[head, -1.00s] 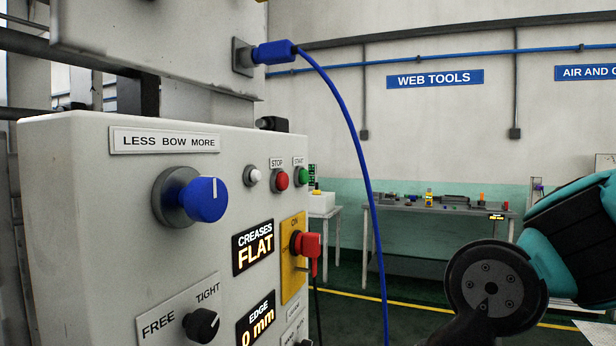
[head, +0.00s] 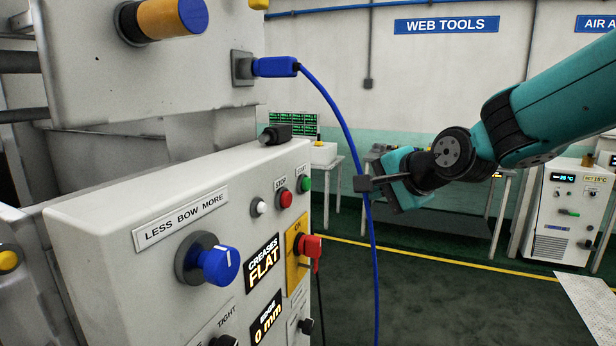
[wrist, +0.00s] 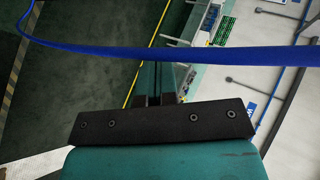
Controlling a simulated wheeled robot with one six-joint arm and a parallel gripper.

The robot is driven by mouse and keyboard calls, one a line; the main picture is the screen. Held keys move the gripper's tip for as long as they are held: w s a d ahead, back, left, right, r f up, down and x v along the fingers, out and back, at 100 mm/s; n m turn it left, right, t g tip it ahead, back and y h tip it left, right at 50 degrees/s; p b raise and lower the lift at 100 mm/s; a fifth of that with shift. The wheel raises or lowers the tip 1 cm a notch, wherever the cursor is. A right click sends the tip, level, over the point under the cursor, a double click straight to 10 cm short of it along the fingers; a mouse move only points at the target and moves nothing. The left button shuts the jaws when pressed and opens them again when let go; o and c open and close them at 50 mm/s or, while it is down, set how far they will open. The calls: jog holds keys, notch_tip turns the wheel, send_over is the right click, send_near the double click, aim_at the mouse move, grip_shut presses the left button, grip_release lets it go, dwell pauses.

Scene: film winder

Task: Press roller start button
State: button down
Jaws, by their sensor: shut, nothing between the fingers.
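The green START button (head: 304,184) sits under its START label at the upper right of the white control panel (head: 120,200). The red STOP button (head: 285,199) is just left of it, and a white button (head: 259,208) is further left. My gripper (head: 362,184) is shut and empty, right of the green button and apart from it, pointing left beside the blue cable. In the wrist view my shut fingers (wrist: 156,84) point toward the blue cable. No panel button shows in the wrist view.
A blue cable (head: 340,128) hangs from a blue plug (head: 275,67) and passes close to my gripper. A blue knob (head: 218,265) and a red ON switch (head: 309,246) stick out from the panel. Open floor (head: 420,275) lies to the right.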

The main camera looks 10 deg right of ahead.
aim_at(305, 184)
jog(key=w+a+p, duration=0.1)
jog(key=w+a, duration=0.4)
jog(key=a, duration=0.2)
dwell(0.5)
jog(key=shift+w+a, duration=0.1)
jog(key=shift+a, duration=0.1)
dwell(1.8)
jog(key=shift+w+a, duration=0.2)
jog(key=shift+a, duration=0.05)
jog(key=shift+w+a, duration=0.25)
jog(key=shift+a, duration=0.15)
dwell(0.7)
jog(key=shift+d, duration=0.1)
jog(key=shift+s+d, duration=0.5)
jog(key=shift+d, duration=0.15)
jog(key=shift+d, duration=0.1)
